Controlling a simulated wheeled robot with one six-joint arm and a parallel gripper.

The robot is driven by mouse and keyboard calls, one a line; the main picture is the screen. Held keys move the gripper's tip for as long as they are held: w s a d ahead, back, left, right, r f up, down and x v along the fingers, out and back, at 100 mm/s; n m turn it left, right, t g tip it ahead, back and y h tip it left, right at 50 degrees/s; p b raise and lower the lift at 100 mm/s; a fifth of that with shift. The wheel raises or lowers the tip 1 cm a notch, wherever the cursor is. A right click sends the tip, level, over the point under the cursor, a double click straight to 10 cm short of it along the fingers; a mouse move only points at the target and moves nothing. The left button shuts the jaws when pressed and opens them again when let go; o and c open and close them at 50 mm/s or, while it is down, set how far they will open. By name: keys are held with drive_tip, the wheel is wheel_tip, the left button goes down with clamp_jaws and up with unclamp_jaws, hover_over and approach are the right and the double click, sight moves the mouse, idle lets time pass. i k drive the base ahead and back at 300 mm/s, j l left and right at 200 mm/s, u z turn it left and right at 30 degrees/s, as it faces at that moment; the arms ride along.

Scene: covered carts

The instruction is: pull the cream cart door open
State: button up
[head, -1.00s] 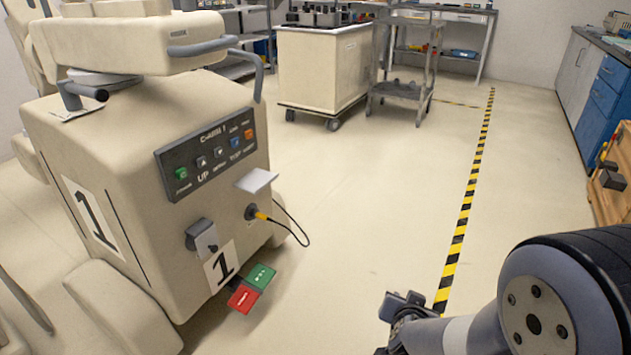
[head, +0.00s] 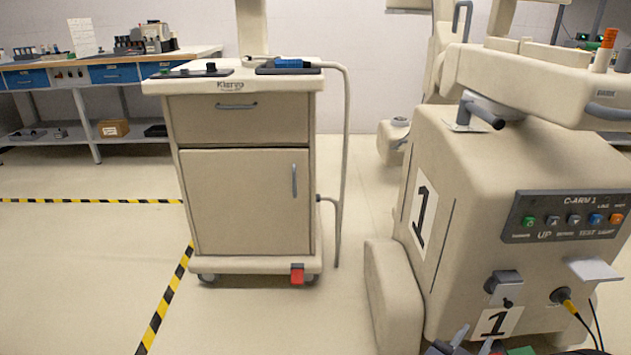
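The cream cart (head: 316,125) stands left of centre in the head view, facing me. Its door (head: 240,205) is the large lower front panel and looks shut, flush with the frame. A grey vertical handle (head: 294,180) is on the door's right side. A drawer (head: 238,119) with a horizontal handle sits above it and is shut. The tip of my gripper (head: 468,343) just shows at the bottom edge, right of centre, well apart from the cart. Most of it is cut off, and its opening is too little seen to judge.
A large cream machine marked 1 (head: 510,180) stands at the right, with a rounded foot toward the cart. A red pedal (head: 297,274) is at the cart's base. A workbench (head: 100,75) is at the back left. Yellow-black tape (head: 165,300) crosses open floor in front and left.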

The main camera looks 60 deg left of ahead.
sight(243, 201)
drive_tip(key=i+j+u, duration=0.15)
drive_tip(key=j+u, duration=0.15)
drive_tip(key=j, duration=0.15)
drive_tip(key=i+j+u, duration=0.25)
drive_tip(key=j, duration=0.2)
drive_tip(key=i+j+u, duration=0.6)
drive_tip(key=j, duration=0.15)
drive_tip(key=i+j, duration=0.25)
drive_tip(key=j, duration=0.15)
